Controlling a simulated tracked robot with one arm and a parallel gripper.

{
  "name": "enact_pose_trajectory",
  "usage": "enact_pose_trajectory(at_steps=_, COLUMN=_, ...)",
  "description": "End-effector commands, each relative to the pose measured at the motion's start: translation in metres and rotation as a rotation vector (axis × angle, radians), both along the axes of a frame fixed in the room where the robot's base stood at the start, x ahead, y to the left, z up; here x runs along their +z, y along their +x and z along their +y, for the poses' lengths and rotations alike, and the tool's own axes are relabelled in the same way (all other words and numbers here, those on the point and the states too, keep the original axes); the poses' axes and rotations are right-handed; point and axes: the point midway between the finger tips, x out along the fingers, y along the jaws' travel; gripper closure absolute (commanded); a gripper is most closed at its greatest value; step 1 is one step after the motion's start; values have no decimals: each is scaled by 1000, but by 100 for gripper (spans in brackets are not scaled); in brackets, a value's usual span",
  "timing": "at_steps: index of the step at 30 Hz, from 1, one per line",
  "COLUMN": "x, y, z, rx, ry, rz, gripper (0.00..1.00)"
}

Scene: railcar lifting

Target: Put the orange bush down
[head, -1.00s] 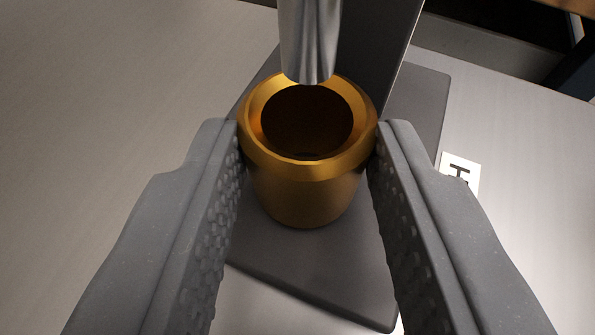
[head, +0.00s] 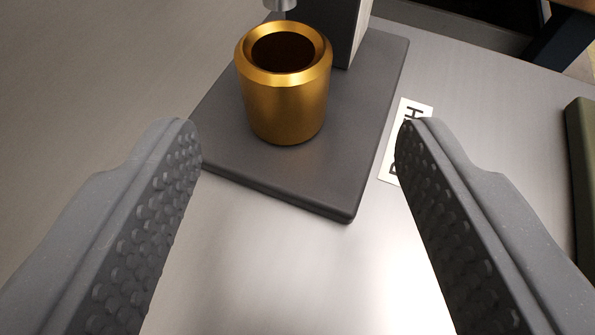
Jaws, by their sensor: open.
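The orange bush (head: 285,105) is a gold-orange metal cup shape with a wide bevelled rim and a dark bore. It stands upright on a dark grey base plate (head: 330,185), in front of a grey upright post (head: 338,30). My gripper (head: 298,130) is open and empty. Its two studded grey fingers are spread wide, nearer to the camera than the bush, and do not touch it.
A metal rod end (head: 281,5) shows above and behind the bush at the top edge. A white label with black letters (head: 388,168) lies right of the plate, partly behind the right finger. A dark green object (head: 582,190) stands at the right edge. Bare metal table surrounds the plate.

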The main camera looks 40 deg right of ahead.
Motion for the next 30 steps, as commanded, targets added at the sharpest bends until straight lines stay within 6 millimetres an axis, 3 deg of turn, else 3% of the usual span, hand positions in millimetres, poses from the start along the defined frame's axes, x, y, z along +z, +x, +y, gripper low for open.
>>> enact_pose_trajectory(at_steps=6, x=20, y=-31, z=31, rx=7, ry=3, rz=-4, gripper=45)
enact_pose_trajectory(at_steps=15, x=33, y=-57, z=56, rx=4, ry=3, rz=-2, gripper=45)
enact_pose_trajectory(at_steps=26, x=35, y=-61, z=58, rx=1, ry=3, rz=0, gripper=45)
enact_pose_trajectory(at_steps=30, x=51, y=-58, z=44, rx=7, ry=16, rz=27, gripper=45)
